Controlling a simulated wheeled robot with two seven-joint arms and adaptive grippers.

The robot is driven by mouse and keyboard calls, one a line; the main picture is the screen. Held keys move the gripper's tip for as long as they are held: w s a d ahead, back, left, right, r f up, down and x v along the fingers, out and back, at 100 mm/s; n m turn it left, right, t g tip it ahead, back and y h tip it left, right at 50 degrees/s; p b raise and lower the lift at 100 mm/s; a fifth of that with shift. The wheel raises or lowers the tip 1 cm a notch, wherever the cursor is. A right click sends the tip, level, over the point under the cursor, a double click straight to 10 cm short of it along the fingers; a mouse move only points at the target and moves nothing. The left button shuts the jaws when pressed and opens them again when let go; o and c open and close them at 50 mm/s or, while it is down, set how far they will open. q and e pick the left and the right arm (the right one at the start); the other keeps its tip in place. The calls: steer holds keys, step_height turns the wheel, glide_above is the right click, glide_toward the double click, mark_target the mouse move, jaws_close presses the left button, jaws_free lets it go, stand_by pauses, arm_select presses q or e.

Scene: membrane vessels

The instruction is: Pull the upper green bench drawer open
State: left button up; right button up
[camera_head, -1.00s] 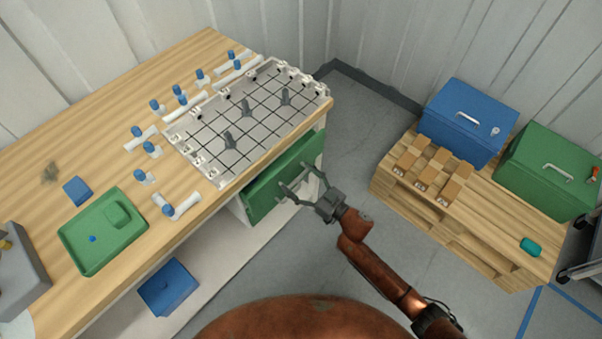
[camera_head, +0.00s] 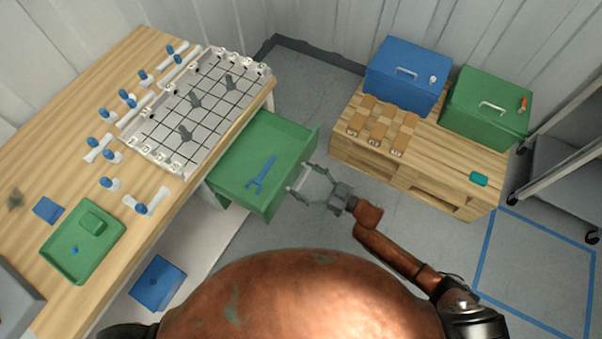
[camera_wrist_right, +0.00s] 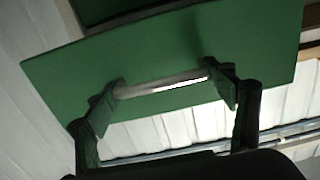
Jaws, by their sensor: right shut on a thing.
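The upper green bench drawer (camera_head: 235,170) stands well out from under the workbench in the head view. A blue tool with a forked end (camera_head: 261,174) lies inside it. My right gripper (camera_head: 304,183) is at the drawer's front, shut on its pale handle (camera_head: 294,178). In the right wrist view, the two fingers (camera_wrist_right: 168,95) sit at either end of the white handle bar (camera_wrist_right: 160,88), against the green drawer front (camera_wrist_right: 165,50). My left gripper is not in view.
The wooden workbench (camera_head: 150,55) carries a white gridded tray (camera_head: 222,90), a green tray (camera_head: 60,262) and several blue-capped pieces. A blue box (camera_head: 157,283) sits below. A pallet (camera_head: 350,155) with blue (camera_head: 400,85) and green cases (camera_head: 480,125) stands right. Floor between is clear.

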steer(key=shift+s+d, duration=0.2)
steer(key=shift+d, duration=0.25)
steer(key=o, duration=1.7)
steer(key=v, duration=1.2)
